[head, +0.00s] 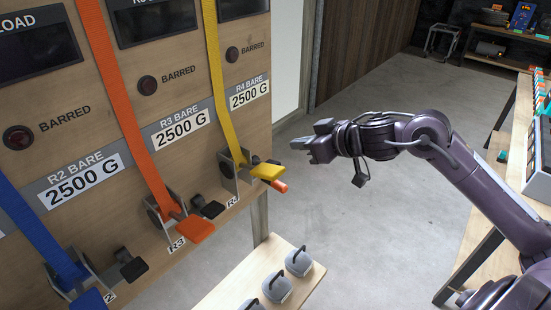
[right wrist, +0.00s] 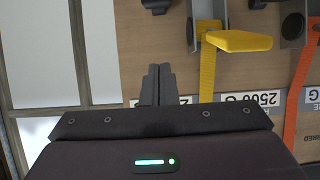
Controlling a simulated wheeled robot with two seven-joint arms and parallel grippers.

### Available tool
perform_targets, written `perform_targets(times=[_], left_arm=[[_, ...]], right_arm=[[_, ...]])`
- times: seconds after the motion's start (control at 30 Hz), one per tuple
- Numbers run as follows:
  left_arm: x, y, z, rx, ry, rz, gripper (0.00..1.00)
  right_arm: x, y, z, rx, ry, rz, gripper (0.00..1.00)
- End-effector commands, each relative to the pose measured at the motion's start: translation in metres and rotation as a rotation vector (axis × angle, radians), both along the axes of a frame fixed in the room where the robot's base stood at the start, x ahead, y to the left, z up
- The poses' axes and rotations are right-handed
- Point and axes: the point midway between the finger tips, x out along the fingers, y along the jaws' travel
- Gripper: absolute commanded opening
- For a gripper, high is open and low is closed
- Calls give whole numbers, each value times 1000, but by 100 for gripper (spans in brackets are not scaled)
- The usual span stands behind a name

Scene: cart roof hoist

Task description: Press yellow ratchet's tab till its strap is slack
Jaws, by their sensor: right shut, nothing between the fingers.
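My right gripper (head: 303,144) is shut and empty, to the right of and apart from the ratchet. In the right wrist view, the shut fingers (right wrist: 155,84) point left of the yellow paddle (right wrist: 238,41), with the strap (right wrist: 207,72) below it. My left gripper is out of view.
The orange ratchet (head: 195,229) and blue ratchet (head: 88,300) stand further left on the panel. An orange-tipped bar (head: 279,187) lies just under the yellow paddle. Grey kettle-like weights (head: 299,262) stand on a low shelf below. Open floor is behind my right arm.

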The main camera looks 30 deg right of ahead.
Motion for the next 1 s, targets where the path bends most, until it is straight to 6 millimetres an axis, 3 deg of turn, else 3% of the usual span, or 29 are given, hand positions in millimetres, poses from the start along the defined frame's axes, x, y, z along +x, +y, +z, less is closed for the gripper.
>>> perform_targets(times=[0.47, 1.0], left_arm=[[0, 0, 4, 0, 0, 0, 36], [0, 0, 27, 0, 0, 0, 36]], right_arm=[[7, 2, -2, 4, 0, -1, 0], [65, 27, -34, 5, -1, -1, 0]])
